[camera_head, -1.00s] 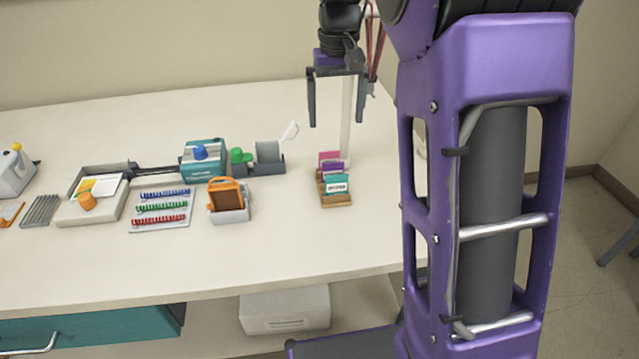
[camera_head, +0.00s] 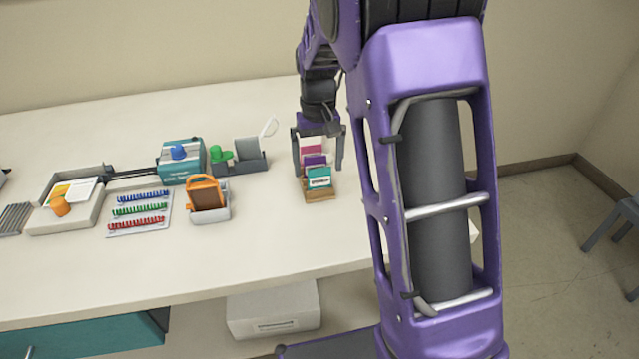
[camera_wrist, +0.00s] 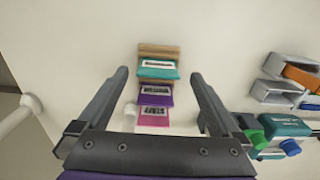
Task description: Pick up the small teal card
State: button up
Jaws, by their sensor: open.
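The small teal card (camera_head: 318,177) stands at the front of a wooden card holder (camera_head: 321,196), with a white label on its face. A purple card (camera_head: 314,160) and a pink card (camera_head: 311,149) stand behind it. In the wrist view the teal card (camera_wrist: 158,69) is beyond the fingertips, roughly centred between them. The purple card (camera_wrist: 155,95) and pink card (camera_wrist: 153,117) appear between the fingers. My gripper (camera_head: 319,170) is open and empty, above the rear of the holder; it also shows in the wrist view (camera_wrist: 158,78).
Left of the holder are an orange-framed item in a grey tray (camera_head: 207,199), a teal machine (camera_head: 181,161), a grey holder (camera_head: 250,155) and a sheet of coloured combs (camera_head: 140,212). A white post (camera_wrist: 120,112) stands beside the cards. The table front is clear.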

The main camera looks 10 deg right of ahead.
aim_at(320, 169)
notch_tip(320, 169, down, 3)
jog(key=shift+d+f, duration=0.1)
jog(key=shift+f, duration=0.1)
jog(key=shift+c, duration=0.3)
